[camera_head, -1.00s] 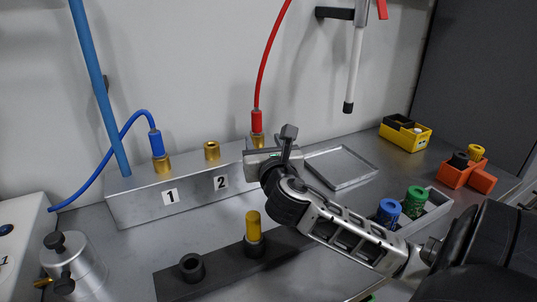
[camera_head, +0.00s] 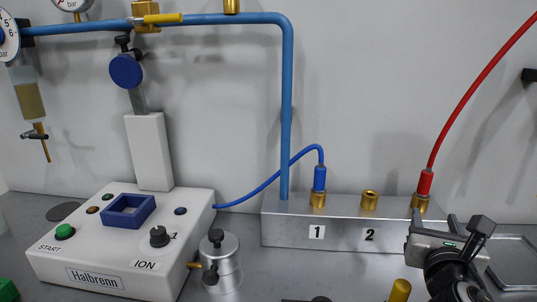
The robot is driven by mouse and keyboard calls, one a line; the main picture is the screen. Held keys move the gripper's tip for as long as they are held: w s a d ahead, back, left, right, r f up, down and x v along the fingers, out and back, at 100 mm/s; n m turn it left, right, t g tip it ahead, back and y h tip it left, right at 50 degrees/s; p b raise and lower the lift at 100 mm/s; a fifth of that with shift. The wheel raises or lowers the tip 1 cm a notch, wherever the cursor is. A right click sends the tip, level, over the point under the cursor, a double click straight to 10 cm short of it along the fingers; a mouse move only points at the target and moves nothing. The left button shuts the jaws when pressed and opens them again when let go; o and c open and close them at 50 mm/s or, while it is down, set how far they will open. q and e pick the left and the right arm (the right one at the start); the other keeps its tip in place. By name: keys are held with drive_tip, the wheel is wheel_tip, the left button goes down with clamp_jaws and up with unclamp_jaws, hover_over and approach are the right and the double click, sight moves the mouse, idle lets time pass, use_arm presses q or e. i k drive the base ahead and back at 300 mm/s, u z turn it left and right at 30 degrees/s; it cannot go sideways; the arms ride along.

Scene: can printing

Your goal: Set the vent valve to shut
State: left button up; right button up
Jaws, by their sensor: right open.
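A brass valve block (camera_head: 146,16) sits on the blue pipe (camera_head: 230,19) at the upper left of the head view. My right gripper (camera_head: 466,230) is open and empty at the lower right, in front of the right end of the metal manifold block (camera_head: 345,234). It is far from the yellow lever. My left gripper is not in view.
The white Halbrenn unit (camera_head: 95,277) stands on the bench at left, with a metal canister (camera_head: 222,265) beside it. A blue hose (camera_head: 262,187) and a red hose (camera_head: 464,98) run to the manifold. A yellow-topped piece (camera_head: 399,290) stands near my right gripper.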

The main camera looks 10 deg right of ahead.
sight(175, 18)
drive_tip(key=k, duration=1)
